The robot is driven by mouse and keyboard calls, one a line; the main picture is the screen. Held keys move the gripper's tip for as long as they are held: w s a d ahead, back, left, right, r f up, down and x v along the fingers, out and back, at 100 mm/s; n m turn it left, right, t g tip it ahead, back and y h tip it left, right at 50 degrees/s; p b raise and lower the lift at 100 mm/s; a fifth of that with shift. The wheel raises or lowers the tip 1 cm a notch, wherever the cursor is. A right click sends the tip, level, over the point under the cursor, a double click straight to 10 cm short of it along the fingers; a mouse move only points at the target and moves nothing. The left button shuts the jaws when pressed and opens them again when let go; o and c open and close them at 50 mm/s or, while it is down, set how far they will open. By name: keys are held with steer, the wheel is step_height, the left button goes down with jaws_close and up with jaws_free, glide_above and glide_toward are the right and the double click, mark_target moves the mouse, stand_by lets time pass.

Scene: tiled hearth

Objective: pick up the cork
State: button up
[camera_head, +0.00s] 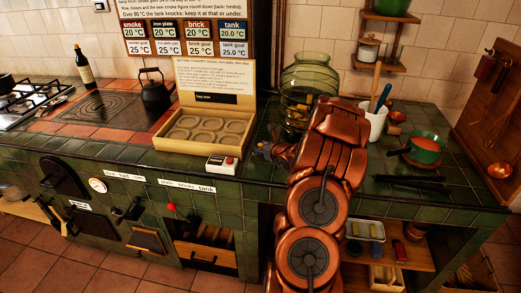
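I cannot make out a cork for certain in the head view. A dark wine bottle (85,70) stands upright at the back left of the green-tiled counter; whether its neck holds a cork is too small to tell. My copper-coloured arm rises at the centre right and hides part of the counter. My gripper (268,149) is small and dark at the arm's left end, over the counter just right of the wooden tray (160,143). Its fingers are too small to tell whether they are open or shut, or hold anything.
A black kettle (155,95) stands near the dark hob plate (105,108). A white box with a red button (222,164) sits at the counter's front edge. A green glass jar (309,78), a white utensil crock (376,120) and a green pot (425,150) stand around my arm.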

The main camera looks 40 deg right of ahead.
mark_target(261, 144)
steer(key=c, duration=0.6)
steer(key=shift+r, duration=0.1)
steer(key=shift+r+b, duration=0.3)
steer(key=shift+r, duration=0.15)
step_height(261, 144, up, 3)
steer(key=shift+s+f+b, duration=0.1)
steer(key=shift+f+b, duration=0.1)
steer(key=shift+b, duration=0.2)
steer(key=s, duration=0.5)
steer(key=s+r+b, duration=0.1)
steer(key=s, duration=0.4)
steer(key=s+b, duration=0.1)
steer(key=s, duration=0.5)
steer(key=shift+a+r, duration=0.15)
steer(key=shift+a, duration=0.05)
steer(key=shift+w, duration=0.1)
